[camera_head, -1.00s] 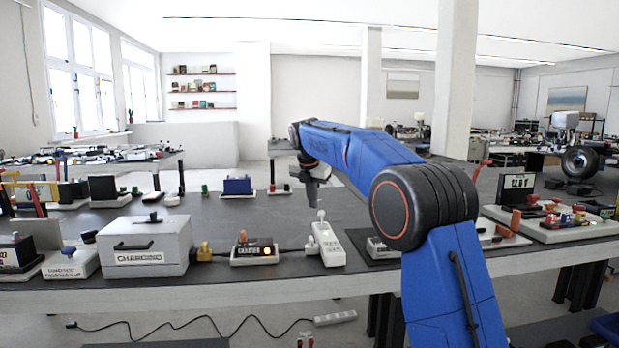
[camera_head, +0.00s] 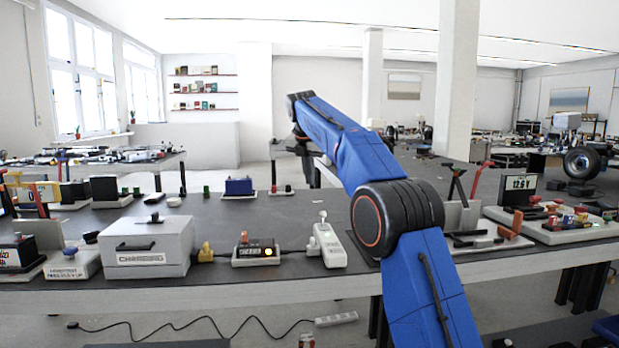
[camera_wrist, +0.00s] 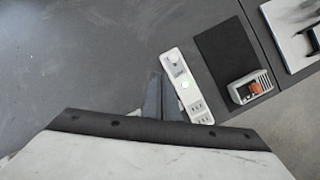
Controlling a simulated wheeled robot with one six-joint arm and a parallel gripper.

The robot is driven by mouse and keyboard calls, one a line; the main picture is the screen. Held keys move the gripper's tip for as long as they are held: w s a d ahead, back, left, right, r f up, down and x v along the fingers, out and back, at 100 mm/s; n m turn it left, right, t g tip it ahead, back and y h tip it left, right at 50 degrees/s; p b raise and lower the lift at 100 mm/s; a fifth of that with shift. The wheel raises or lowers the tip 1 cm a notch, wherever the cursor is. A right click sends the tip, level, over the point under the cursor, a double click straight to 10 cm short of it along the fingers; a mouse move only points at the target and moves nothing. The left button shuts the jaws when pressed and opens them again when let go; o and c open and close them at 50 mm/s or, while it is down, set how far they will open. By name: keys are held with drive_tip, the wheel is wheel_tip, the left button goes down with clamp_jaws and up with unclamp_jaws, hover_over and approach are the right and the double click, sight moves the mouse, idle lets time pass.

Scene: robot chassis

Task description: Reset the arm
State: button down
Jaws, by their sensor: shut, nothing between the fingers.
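My blue arm (camera_head: 355,150) rises over the bench from the lower right, and its far end points up and left. My gripper (camera_wrist: 158,82) shows in the wrist view as dark fingers, shut and empty. Below the fingers in the wrist view lies the grey bench top (camera_wrist: 70,50). A white power strip (camera_wrist: 178,68) with a lit green spot lies just right of the fingers, and its lower end is close to my wrist's edge.
A display board (camera_head: 555,225) with coloured parts is at right. The bench's middle (camera_head: 270,212) is mostly clear.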

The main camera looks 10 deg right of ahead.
drive_tip(key=s+d+m, duration=0.3)
drive_tip(key=s+m, duration=0.2)
drive_tip(key=s, duration=0.5)
drive_tip(key=s+d+f+m+y, duration=0.1)
drive_tip(key=s+d+m, duration=0.3)
drive_tip(key=s, duration=0.6)
drive_tip(key=s+d+m, duration=0.3)
drive_tip(key=s+m, duration=0.2)
drive_tip(key=s, duration=0.5)
drive_tip(key=s+d+f+m, duration=0.2)
drive_tip(key=s+f+m, duration=0.5)
drive_tip(key=s+f, duration=0.6)
drive_tip(key=s+d+f+m, duration=0.1)
drive_tip(key=s+f+m, duration=0.6)
drive_tip(key=s+f, duration=0.6)
drive_tip(key=s, duration=0.6)
drive_tip(key=shift+s+d+m+t+y, duration=0.3)
drive_tip(key=shift+s+d+y, duration=0.05)
drive_tip(key=shift+d+y, duration=0.05)
